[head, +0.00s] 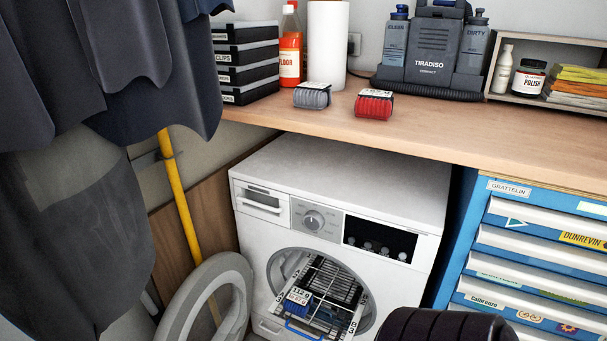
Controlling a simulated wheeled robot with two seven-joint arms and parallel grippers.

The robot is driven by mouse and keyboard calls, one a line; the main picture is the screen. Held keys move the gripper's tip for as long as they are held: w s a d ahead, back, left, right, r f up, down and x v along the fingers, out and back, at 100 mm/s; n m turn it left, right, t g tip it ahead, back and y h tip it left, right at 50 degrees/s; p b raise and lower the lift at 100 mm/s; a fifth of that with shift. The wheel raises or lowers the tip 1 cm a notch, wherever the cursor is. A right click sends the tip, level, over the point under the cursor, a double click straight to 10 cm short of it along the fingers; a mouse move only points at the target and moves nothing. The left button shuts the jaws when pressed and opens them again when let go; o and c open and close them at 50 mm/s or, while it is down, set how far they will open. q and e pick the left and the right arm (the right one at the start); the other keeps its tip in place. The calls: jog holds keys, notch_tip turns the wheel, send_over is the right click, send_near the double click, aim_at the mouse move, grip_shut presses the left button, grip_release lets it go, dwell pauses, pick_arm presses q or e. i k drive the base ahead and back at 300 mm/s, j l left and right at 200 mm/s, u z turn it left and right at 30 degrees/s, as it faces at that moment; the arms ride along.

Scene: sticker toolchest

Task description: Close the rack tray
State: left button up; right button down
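The rack tray (335,283) is a dark wire rack with pale side rails. It sticks out through the round front opening of the white washing machine (380,215), sloping down toward me. A blue bar (303,331) runs across its near end. A small blue and white labelled item (298,297) lies on its left side. The back of the tray inside the drum is hidden. Neither of my grippers can be made out in the head view.
The round machine door (208,300) stands swung open at the left. Dark hanging cloths (80,160) and a yellow pole (180,200) are further left. A blue drawer chest (455,255) stands right. A dark ribbed rounded shape (447,326) covers the bottom edge right of the tray.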

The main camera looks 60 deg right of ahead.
aim_at(316, 332)
jog(key=l+z, duration=0.15)
jog(key=z, duration=0.3)
jog(key=k+l+z, duration=0.1)
jog(key=z, duration=0.35)
